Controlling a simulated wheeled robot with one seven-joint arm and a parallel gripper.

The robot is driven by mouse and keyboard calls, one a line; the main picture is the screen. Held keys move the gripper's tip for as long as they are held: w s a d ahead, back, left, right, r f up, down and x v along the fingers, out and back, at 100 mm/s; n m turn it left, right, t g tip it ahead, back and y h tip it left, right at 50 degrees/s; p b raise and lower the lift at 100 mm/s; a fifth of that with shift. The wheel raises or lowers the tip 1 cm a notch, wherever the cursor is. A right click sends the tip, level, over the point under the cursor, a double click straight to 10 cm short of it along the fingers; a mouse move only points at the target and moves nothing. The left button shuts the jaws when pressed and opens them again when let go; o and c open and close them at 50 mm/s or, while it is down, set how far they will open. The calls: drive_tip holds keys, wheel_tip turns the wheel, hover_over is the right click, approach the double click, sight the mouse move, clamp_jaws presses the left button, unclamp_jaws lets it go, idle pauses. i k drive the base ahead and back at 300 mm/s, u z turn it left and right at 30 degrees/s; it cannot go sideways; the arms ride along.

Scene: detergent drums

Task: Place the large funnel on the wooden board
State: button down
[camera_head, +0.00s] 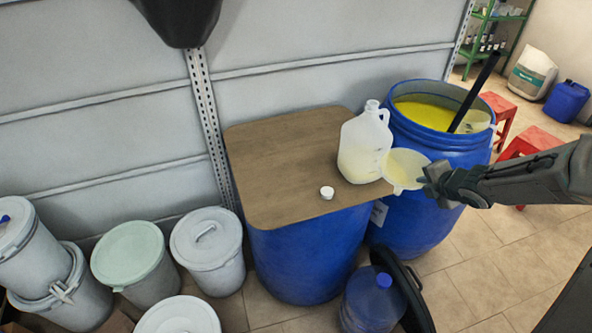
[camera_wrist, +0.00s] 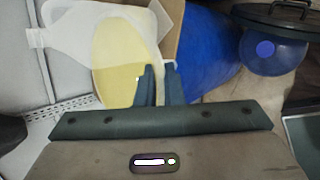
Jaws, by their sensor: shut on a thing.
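The large funnel (camera_head: 405,168) is pale and yellowish, with its spout pointing down. It is at the right edge of the wooden board (camera_head: 265,165), just right of the milky jug; I cannot tell whether it touches either. My gripper (camera_head: 428,182) comes from the right and is shut on the funnel's rim. In the wrist view, my fingers (camera_wrist: 158,85) are at the right side of the funnel's yellowish bowl (camera_wrist: 115,60). The brown board (camera_wrist: 174,30) shows there as a narrow strip. It lies on a blue drum (camera_head: 300,255).
The jug (camera_head: 362,150) stands on the board, with a white cap (camera_head: 327,192) nearby. The board's left and back are clear. An open blue drum (camera_head: 440,150) of yellow liquid with a dark stick stands right. White buckets (camera_head: 207,240) and a blue bottle (camera_head: 373,300) are below.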

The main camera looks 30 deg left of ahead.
sight(300, 165)
drive_tip(key=k, duration=0.35)
drive_tip(key=u, duration=1.45)
drive_tip(key=i, duration=1.05)
drive_tip(key=z, duration=0.9)
